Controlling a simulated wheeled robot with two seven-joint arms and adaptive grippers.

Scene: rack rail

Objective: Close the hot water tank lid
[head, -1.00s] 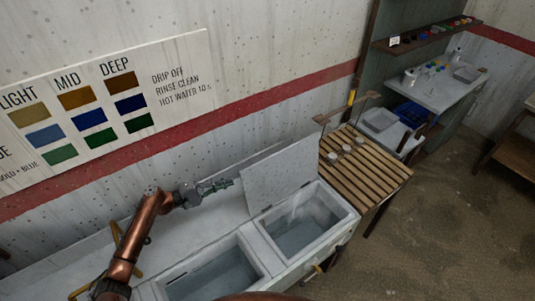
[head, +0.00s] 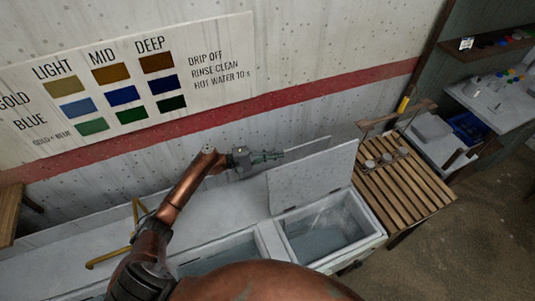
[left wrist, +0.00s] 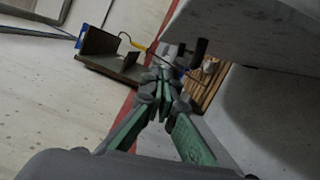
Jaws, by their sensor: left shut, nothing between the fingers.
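The hot water tank lid (head: 312,178) is a pale grey panel standing raised at the back edge of the right-hand basin (head: 335,232), which is open and holds water. My left gripper (head: 280,155) is shut and empty, at the upper left of the lid, near its top edge. In the head view I cannot tell whether it touches the lid. In the left wrist view the green fingers (left wrist: 163,88) are together, and a large pale panel, likely the lid (left wrist: 270,32), lies at the upper right, apart from the fingertips. My right gripper is not in view.
A second open basin (head: 225,252) lies left of the tank. A slatted wooden rack (head: 405,185) with several small pale cups stands to the right. A brass tap (head: 115,250) rises at the left. The wall with a colour chart (head: 125,85) is close behind.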

